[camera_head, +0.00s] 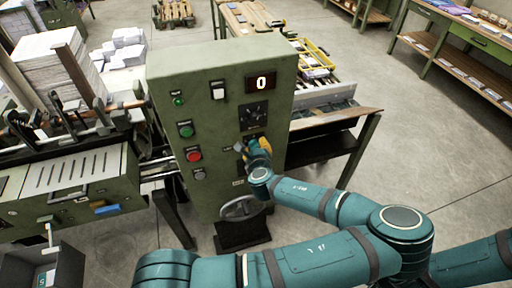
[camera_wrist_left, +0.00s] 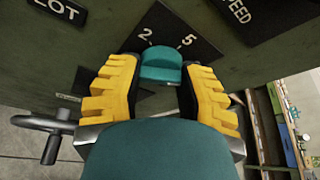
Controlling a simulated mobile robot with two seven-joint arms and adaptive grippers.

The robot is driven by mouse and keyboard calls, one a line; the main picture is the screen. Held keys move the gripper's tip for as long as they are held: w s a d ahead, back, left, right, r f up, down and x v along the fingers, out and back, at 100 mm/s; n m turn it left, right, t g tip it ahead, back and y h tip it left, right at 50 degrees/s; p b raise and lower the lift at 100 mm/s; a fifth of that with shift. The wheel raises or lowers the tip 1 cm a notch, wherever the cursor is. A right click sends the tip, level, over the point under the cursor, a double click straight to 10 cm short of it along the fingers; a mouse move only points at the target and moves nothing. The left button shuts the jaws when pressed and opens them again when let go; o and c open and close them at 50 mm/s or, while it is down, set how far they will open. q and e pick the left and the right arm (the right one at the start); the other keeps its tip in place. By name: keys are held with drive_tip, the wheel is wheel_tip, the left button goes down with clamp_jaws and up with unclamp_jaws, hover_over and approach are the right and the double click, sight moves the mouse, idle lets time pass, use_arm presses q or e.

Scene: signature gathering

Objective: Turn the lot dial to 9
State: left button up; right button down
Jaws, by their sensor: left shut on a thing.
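A green control cabinet (camera_head: 226,68) stands in the middle of the head view. Its lit display (camera_head: 262,82) reads 0. My left gripper (camera_head: 255,148) is at the cabinet's front, below a black dial plate (camera_head: 254,115). In the left wrist view its yellow fingers (camera_wrist_left: 160,88) stand on both sides of the lot dial, shut on it. A LOT label (camera_wrist_left: 57,10) and a SPEED label (camera_wrist_left: 238,10) lie beyond. My right gripper is not in view.
Green and red buttons (camera_head: 194,155) line the cabinet's left side. A paper-stacked machine (camera_head: 68,180) is at the left. A table (camera_head: 352,120) is at the right, with open floor beyond.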

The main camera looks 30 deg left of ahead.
use_arm(q)
drive_tip(key=shift+r, duration=0.1)
drive_tip(key=o, duration=1.2)
drive_tip(key=shift+w, duration=0.1)
drive_tip(key=shift+v, duration=3.75)
